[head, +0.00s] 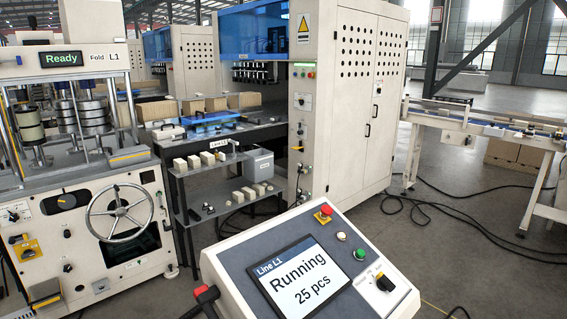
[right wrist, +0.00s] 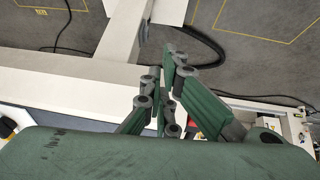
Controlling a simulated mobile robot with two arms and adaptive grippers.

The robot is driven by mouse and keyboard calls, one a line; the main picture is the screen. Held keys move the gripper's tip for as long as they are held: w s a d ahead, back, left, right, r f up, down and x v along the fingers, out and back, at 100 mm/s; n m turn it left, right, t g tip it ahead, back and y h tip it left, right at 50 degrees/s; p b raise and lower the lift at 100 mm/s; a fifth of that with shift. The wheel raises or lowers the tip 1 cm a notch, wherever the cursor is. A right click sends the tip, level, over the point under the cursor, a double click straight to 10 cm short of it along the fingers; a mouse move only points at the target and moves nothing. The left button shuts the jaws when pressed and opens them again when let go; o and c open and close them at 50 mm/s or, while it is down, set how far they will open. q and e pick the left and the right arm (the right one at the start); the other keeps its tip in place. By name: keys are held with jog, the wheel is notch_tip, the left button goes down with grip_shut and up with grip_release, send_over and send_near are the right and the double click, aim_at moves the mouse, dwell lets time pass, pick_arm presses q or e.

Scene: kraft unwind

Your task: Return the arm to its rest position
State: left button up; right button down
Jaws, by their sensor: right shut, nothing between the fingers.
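My right gripper (right wrist: 166,70) shows in the right wrist view with dark green and grey fingers. It is shut and empty, over a pale frame or surface with grey floor beyond. Neither of my grippers shows in the head view, and my left gripper is in no view. The control panel (head: 240,262) stands at the bottom middle of the head view. Its screen (head: 297,280) reads "Line L1 Running 25 pcs". It carries a red button (head: 323,214), a green button (head: 359,254) and a black selector (head: 385,282).
A machine with a handwheel (head: 118,212) and a "Ready" display (head: 48,59) stands at the left. A grey shelf (head: 215,190) holds small pale blocks. A tall white cabinet (head: 357,110) stands behind the panel. A conveyor (head: 490,127) and floor cables (head: 440,207) are at the right.

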jog(key=s+d+m+g+h, duration=0.1)
jog(key=s+d+m+h, duration=0.15)
jog(key=s, duration=0.45)
jog(key=s+d+m+g+h, duration=0.1)
jog(key=s+d+m, duration=0.1)
jog(key=s+m, duration=0.35)
notch_tip(320, 180, down, 28)
jog(key=s+n+g+b, duration=0.2)
jog(key=s+d+f, duration=0.2)
jog(key=s+f, duration=1.5)
jog(key=shift+s+d+f+g+b, duration=0.2)
jog(key=shift+d+f+g+b, duration=0.15)
jog(key=shift+d+g+b, duration=0.05)
dwell(0.4)
